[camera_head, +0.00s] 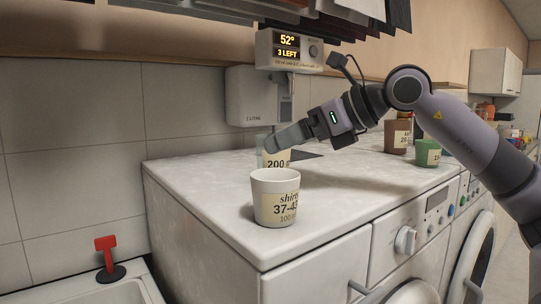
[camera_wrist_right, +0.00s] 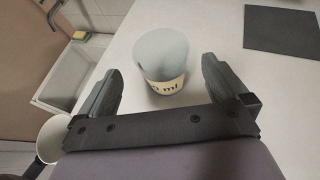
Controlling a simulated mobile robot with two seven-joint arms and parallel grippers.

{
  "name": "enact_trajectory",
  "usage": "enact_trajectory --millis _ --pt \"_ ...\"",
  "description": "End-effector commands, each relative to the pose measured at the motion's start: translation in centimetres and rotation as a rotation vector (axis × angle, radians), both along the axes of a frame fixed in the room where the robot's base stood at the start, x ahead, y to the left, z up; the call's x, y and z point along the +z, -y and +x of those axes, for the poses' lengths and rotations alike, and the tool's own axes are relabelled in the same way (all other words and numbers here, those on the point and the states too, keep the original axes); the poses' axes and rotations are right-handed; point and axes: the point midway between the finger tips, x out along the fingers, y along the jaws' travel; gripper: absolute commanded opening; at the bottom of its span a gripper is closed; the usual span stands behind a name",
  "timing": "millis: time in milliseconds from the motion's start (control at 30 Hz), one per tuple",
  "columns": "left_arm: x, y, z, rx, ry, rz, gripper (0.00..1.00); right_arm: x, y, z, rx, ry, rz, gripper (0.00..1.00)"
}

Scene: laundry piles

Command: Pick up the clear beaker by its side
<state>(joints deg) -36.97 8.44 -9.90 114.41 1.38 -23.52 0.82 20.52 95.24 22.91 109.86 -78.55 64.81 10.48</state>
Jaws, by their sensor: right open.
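The clear beaker (camera_head: 266,143) stands upright on the pale machine top, with a cream label reading "200"; my right gripper and a white cup partly hide it. In the right wrist view the beaker (camera_wrist_right: 163,55) stands between the two dark fingers, with a visible gap on each side. My right gripper (camera_head: 277,141) is open and low at the beaker, with its arm coming in from the right. It also shows in the right wrist view (camera_wrist_right: 160,72), holding nothing. My left gripper is in neither view.
A brown cup (camera_head: 397,140) and a green cup (camera_head: 428,154) stand farther right. A dispenser (camera_head: 259,95) hangs on the wall behind. A dark flat sheet (camera_wrist_right: 282,31) lies beyond the gripper.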

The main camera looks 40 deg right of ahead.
Motion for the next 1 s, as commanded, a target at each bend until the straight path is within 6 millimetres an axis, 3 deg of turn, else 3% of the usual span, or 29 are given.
enact_trajectory --millis 400,800,967,1000 --pt "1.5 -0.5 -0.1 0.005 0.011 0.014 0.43 -1.9 -0.7 3.8 -0.001 -0.004 -0.002 1.00" --pt "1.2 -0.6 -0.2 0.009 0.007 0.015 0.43 -2.3 -0.9 4.4 0.000 0.000 0.000 1.00" --pt "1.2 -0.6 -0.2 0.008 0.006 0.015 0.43 -2.2 -0.9 4.4 0.000 0.000 0.000 0.48" --pt "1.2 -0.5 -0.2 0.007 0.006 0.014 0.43 -2.2 -0.9 4.3 0.000 0.000 0.000 0.44"
